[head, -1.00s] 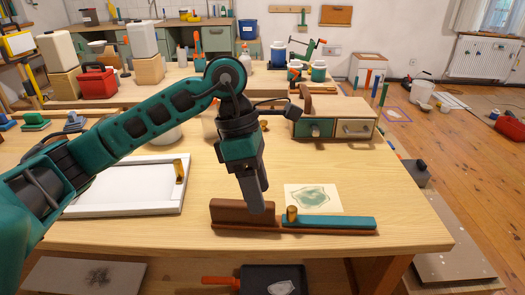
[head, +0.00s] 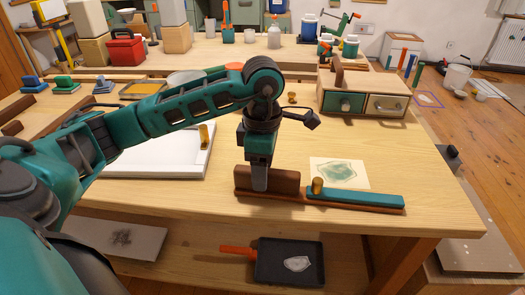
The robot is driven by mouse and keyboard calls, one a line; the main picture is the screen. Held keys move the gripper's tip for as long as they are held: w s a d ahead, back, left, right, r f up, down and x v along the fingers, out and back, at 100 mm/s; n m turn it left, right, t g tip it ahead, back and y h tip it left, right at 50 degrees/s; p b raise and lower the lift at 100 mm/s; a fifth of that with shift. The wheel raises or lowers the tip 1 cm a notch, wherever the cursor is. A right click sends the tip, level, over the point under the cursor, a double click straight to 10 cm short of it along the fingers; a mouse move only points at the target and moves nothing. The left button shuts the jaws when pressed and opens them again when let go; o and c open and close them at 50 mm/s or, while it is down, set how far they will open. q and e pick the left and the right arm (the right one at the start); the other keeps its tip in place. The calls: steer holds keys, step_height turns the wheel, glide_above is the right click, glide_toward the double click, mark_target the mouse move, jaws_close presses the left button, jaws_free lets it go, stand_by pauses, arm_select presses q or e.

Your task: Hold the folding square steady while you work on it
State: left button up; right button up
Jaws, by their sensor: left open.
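The folding square lies near the front edge of the wooden table. It has a brown upright block (head: 285,181) at its left, a teal arm (head: 355,197) lying along a brown strip to the right, and a brass knob (head: 317,185) where they meet. My left gripper (head: 260,180) points down at the left part of the brown block, its visible finger overlapping the block. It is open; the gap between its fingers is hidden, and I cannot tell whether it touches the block. My right gripper is not in view.
A paper with a green shape (head: 338,172) lies just behind the teal arm. A white framed panel (head: 150,163) lies left of the gripper. A small drawer chest (head: 362,92) stands behind. A dark pan (head: 289,262) sits on the shelf below the front edge.

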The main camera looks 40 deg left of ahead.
arm_select(q)
steer(key=shift+f, duration=0.75)
jaws_close()
stand_by(0.9)
